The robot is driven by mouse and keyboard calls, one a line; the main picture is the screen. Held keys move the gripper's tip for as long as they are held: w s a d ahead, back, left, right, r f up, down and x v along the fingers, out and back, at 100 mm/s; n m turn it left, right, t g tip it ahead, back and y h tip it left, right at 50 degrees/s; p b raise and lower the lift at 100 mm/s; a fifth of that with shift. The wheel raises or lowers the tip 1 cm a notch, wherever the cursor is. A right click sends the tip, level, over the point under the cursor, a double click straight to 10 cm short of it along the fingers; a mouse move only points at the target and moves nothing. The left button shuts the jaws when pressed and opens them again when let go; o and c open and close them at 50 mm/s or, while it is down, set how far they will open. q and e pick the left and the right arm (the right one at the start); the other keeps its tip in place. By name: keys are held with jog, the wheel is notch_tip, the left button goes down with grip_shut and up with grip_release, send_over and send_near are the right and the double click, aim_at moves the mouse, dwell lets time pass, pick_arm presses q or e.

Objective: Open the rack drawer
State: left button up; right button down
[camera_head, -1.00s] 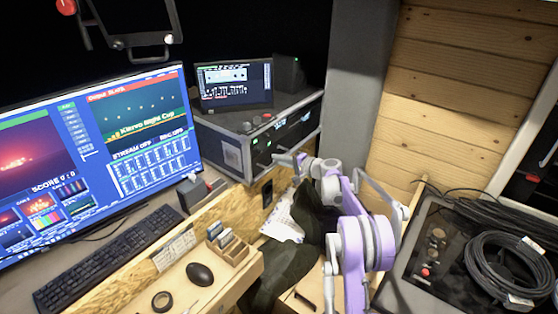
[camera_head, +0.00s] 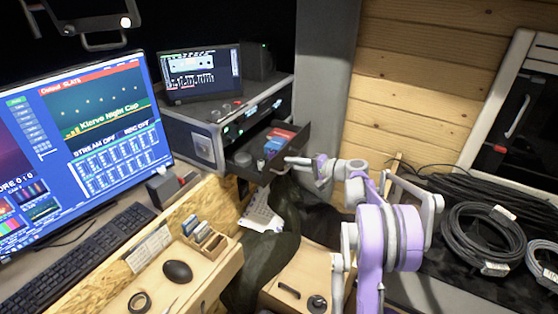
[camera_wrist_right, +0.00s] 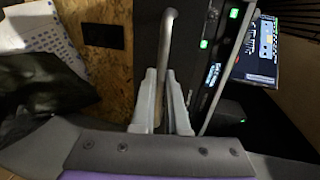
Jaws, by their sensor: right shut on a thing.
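The rack drawer (camera_head: 298,142) stands out from the front of the black rack case (camera_head: 205,142), open at the top. A red and blue item (camera_head: 279,138) and a grey round item (camera_head: 243,159) show inside it. My right gripper (camera_head: 284,163) is at the drawer's front. In the right wrist view, the gripper (camera_wrist_right: 161,85) is shut on the metal drawer handle (camera_wrist_right: 167,38), a bar that runs up between its two fingers. My left gripper is not in view.
A monitor (camera_head: 202,73) stands on the rack case. A dark cloth (camera_head: 265,258) and papers (camera_head: 260,212) lie below the drawer. The desk holds a keyboard (camera_head: 108,245) and a mouse (camera_head: 178,271). Coiled cables (camera_head: 484,238) lie at the right.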

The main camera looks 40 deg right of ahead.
jog(key=shift+f+v, duration=0.25)
jog(key=shift+v, duration=0.95)
jog(key=c, duration=0.9)
grip_release()
jog(key=shift+s+d, duration=0.1)
jog(key=b+v, duration=0.1)
jog(key=v, duration=0.9)
jog(key=shift+s+d, duration=0.15)
jog(key=shift+s, duration=0.2)
